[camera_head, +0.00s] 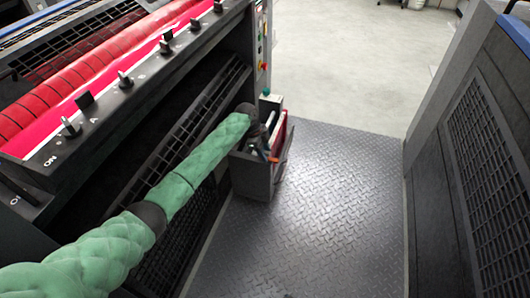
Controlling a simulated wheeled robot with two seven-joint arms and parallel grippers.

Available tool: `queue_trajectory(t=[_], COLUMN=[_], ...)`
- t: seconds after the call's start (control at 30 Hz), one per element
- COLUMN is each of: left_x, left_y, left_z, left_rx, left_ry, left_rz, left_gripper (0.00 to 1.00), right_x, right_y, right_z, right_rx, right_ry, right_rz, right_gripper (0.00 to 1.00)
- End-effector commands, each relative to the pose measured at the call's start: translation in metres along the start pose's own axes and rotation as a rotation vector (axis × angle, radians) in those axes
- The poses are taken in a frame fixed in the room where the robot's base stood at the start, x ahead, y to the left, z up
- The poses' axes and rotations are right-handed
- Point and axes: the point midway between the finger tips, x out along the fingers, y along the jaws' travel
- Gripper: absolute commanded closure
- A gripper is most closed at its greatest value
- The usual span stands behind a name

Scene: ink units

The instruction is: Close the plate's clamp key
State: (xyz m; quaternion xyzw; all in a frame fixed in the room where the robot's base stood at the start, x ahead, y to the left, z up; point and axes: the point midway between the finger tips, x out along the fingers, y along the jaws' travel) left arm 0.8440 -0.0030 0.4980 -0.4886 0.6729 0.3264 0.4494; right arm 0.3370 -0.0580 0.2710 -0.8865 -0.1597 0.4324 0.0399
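The plate (105,84) is a glossy pink-red sheet on the press unit at the left. A dark bar runs along its lower edge and carries a row of several small keys. One key (70,127) sits near the white "ON" mark, and another (125,80) is farther along. I cannot tell which one is the plate's clamp key or whether it is open. My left arm, in a green padded cover, reaches across below the bar. My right gripper is out of view.
A dark open bin (252,178) with a red item in it stands on the floor by my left gripper. The diamond-plate walkway (335,210) is otherwise clear. A dark panel with a grille (490,170) bounds the right side. Pale floor opens beyond.

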Motion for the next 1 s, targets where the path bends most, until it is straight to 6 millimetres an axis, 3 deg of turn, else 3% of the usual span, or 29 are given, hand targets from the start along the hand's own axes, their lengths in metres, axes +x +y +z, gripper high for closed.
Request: queue_trajectory(t=[0.03,0.2,0.23,0.57,1.0], left_x=[0.000,0.000,0.000,-0.002,-0.004], left_y=[0.000,0.000,0.000,0.000,0.000], left_z=[0.000,0.000,0.000,-0.001,-0.001], left_rx=[0.000,0.000,0.000,-0.030,-0.222], left_ry=[0.000,0.000,0.000,-0.001,0.001], left_rz=[0.000,0.000,0.000,-0.013,-0.093], left_gripper=[0.64,0.97,1.00,1.00,1.00], right_x=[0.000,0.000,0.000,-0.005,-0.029], right_y=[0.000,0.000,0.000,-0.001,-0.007], right_z=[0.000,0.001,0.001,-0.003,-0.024], right_rx=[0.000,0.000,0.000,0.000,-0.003], right_ry=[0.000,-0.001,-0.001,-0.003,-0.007], right_rz=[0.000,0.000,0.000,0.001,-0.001], right_gripper=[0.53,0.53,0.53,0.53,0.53])
